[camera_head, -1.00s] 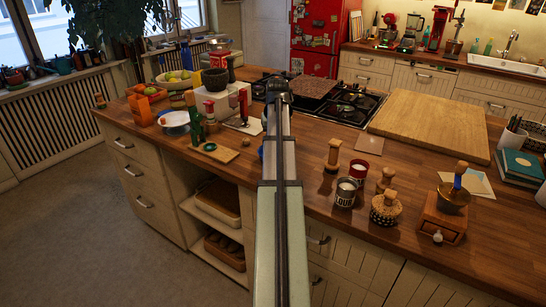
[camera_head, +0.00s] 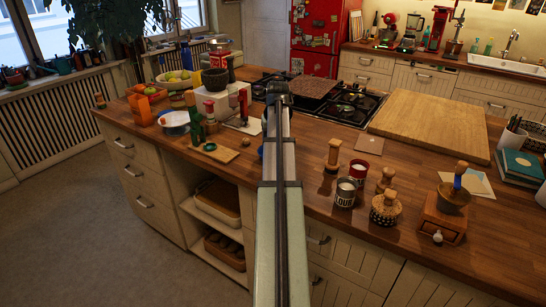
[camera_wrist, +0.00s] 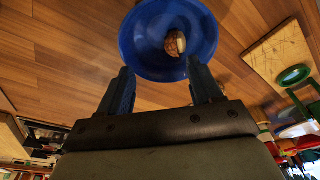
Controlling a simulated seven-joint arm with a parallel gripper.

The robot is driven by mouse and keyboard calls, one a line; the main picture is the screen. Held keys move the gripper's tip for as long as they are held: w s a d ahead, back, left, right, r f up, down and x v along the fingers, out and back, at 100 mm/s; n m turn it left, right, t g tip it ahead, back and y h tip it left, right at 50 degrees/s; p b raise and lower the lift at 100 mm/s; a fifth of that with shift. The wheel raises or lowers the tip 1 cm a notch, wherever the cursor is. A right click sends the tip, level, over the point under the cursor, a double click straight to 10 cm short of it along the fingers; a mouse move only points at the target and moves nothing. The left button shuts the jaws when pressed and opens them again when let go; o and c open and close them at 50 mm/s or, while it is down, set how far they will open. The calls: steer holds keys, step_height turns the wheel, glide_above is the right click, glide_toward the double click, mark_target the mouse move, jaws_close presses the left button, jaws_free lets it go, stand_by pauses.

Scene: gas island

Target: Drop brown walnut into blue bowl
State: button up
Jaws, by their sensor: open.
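The brown walnut (camera_wrist: 175,43) shows inside the blue bowl (camera_wrist: 140,38) in the wrist view, with a pale patch on its right side. The bowl stands on the wooden counter, just beyond my fingertips in that view. My gripper (camera_wrist: 160,70) is open, its two dark fingers apart with nothing between them, and their tips overlap the bowl's near edge in the picture. In the head view my arm hides my gripper and most of the bowl; only a sliver of blue (camera_head: 261,150) shows left of the arm.
A wooden board with a green ring (camera_head: 210,147) lies close to the bowl, with a green bottle (camera_head: 196,129) behind it. A flour tin (camera_head: 346,191), wooden mills and a grinder (camera_head: 445,216) stand right of my arm. A large chopping board (camera_head: 430,122) lies farther back.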

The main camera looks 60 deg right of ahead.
step_height(320, 180, up, 14)
steer(key=s+a, duration=0.2)
steer(key=shift+f, duration=0.25)
stand_by(0.6)
steer(key=w+a+f+n+y, duration=0.2)
steer(key=w+a+f+n, duration=0.15)
steer(key=a+f, duration=0.65)
steer(key=w+a+f+n+y, duration=0.25)
steer(key=w+a+f, duration=0.25)
steer(key=a+f, duration=0.45)
steer(key=w+a+f+n+g, duration=0.1)
steer(key=a+f+g, duration=0.1)
steer(key=a+f, duration=0.85)
steer(key=a+f+g, duration=0.1)
steer(key=a+f, duration=0.6)
steer(key=f, duration=0.7)
steer(key=s+a+f+g, duration=0.2)
steer(key=s+a+f, duration=0.3)
steer(key=a+f, duration=0.25)
steer(key=s+a+f+g, duration=0.1)
steer(key=s+a+f, duration=0.45)
steer(key=f, duration=0.25)
steer(key=s+a+f+n+g+h, duration=0.1)
steer(key=s+a+f, duration=0.3)
steer(key=s, duration=0.5)
steer(key=s+a+f+n+g+h, duration=0.1)
steer(key=s+a+f+h, duration=0.1)
steer(key=s+a+f, duration=0.3)
steer(key=s+f, duration=0.2)
steer(key=s, duration=0.2)
